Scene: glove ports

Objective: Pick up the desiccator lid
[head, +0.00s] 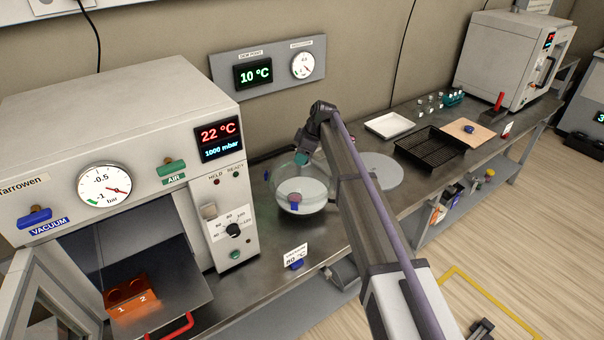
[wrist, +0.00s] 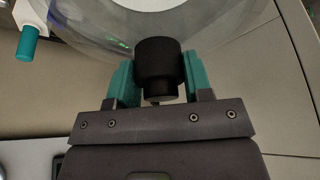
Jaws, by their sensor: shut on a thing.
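The desiccator lid (wrist: 85,38) is a clear dome with a black knob (wrist: 158,66) on top. In the wrist view my gripper (wrist: 160,78) has its teal fingers on both sides of the knob, shut on it. In the head view the glass desiccator (head: 303,190) stands on the steel bench, with a white plate inside and a blue and pink part at its front. My gripper (head: 302,158) is at the top of the dome there. The arm covers the right part of the desiccator, and I cannot tell whether the lid is apart from the base.
A vacuum oven (head: 110,110) with its door open stands at left. A pale round disc (head: 380,172) lies right of the desiccator, partly behind my arm. A white tray (head: 389,125) and a black rack (head: 430,147) are farther right.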

